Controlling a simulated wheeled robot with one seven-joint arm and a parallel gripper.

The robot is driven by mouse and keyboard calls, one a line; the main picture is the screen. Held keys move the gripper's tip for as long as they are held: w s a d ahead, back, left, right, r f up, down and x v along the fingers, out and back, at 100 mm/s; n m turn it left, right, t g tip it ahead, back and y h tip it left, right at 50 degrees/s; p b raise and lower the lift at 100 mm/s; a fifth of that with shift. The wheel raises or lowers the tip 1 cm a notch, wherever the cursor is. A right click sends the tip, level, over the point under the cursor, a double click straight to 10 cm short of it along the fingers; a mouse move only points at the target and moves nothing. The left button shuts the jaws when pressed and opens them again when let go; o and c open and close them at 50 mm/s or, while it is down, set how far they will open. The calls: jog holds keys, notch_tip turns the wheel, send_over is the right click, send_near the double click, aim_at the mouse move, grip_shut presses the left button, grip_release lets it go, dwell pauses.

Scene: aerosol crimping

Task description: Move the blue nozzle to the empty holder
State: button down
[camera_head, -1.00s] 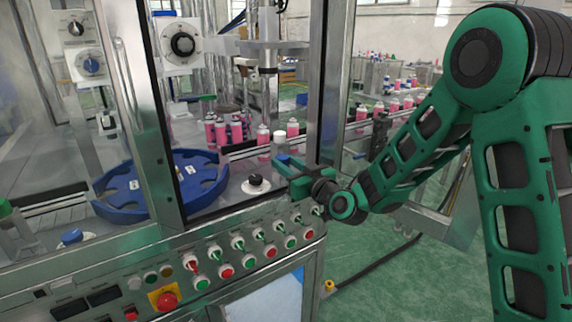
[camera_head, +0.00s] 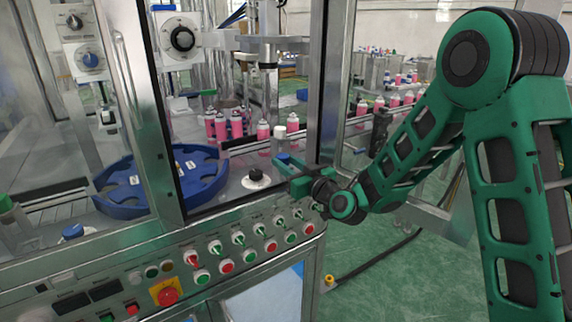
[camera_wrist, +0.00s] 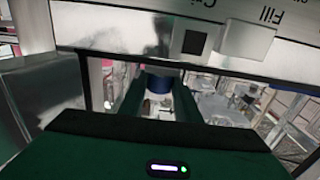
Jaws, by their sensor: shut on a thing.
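My gripper (camera_head: 296,177) is inside the machine's front opening, above the metal deck. It is shut on a small blue nozzle (camera_head: 284,157). The nozzle also shows in the wrist view (camera_wrist: 159,83), dark blue and between the two green fingers. A white disc with a black centre (camera_head: 256,180) sits on the deck just left of the gripper; I cannot tell whether it is the empty holder. Another blue cap (camera_head: 73,231) stands on a pale base at the lower left. A clear, pale-topped container (camera_head: 280,135) stands behind the gripper.
A round blue tray (camera_head: 122,197) lies left of the gripper, behind a metal door post (camera_head: 160,150). Pink bottles (camera_head: 236,124) stand along the conveyor behind. The control panel (camera_head: 225,255), with several buttons and switches, runs below the gripper. A frame post (camera_head: 328,90) rises close behind it.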

jog(key=c, duration=1.2)
grip_release()
jog(key=shift+s, duration=0.1)
jog(key=v, duration=1)
jog(key=shift+s+d, duration=0.15)
jog(key=shift+d, duration=0.1)
